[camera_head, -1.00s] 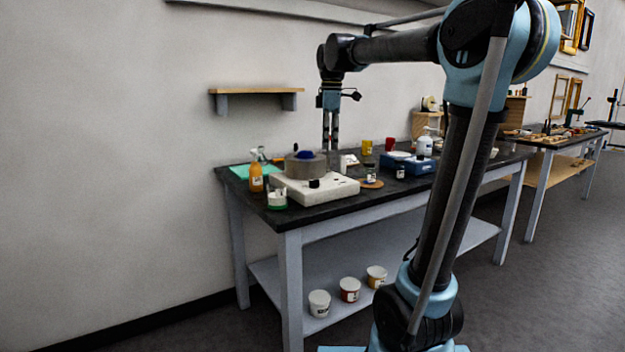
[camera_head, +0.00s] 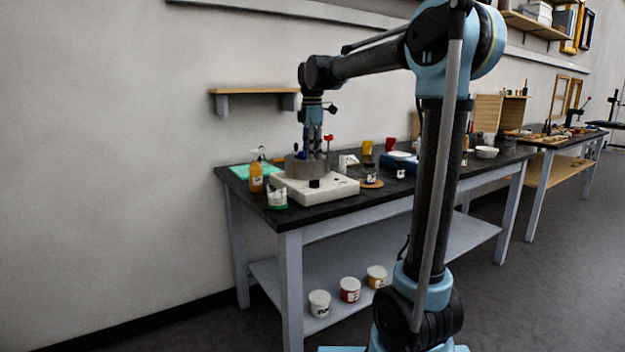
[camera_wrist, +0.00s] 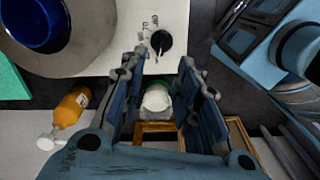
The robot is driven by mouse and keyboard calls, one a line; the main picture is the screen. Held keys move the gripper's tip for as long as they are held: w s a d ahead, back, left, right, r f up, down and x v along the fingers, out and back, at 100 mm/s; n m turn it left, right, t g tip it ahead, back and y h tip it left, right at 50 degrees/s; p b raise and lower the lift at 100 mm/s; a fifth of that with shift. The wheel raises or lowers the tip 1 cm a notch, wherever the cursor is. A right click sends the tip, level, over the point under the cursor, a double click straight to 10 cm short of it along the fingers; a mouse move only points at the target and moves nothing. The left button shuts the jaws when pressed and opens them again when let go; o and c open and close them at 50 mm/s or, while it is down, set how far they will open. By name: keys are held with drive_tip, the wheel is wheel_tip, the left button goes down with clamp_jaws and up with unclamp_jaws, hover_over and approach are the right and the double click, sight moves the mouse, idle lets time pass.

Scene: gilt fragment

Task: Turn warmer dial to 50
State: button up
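The warmer is a white block (camera_head: 335,189) on the dark bench, with a round grey pot (camera_head: 300,167) on it. Its black dial (camera_head: 314,183) is on the front part. In the wrist view the dial (camera_wrist: 160,41) is a black disc with a pale pointer, on the white warmer top (camera_wrist: 120,45). Small marks sit beside the dial, too small to read. My gripper (camera_wrist: 162,62) is open, with the dial beyond its fingertips and roughly between them; I see no contact. In the head view my gripper (camera_head: 314,154) is above the warmer, by the pot.
An orange bottle (camera_head: 256,178) and a white jar with green (camera_head: 277,198) stand left of the warmer. A wall shelf (camera_head: 255,91) hangs above the bench.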

sight(314, 183)
wheel_tip(314, 183, down, 9)
drive_tip(key=shift+f, duration=0.1)
idle(0.3)
drive_tip(key=shift+c, duration=0.6)
clamp_jaws()
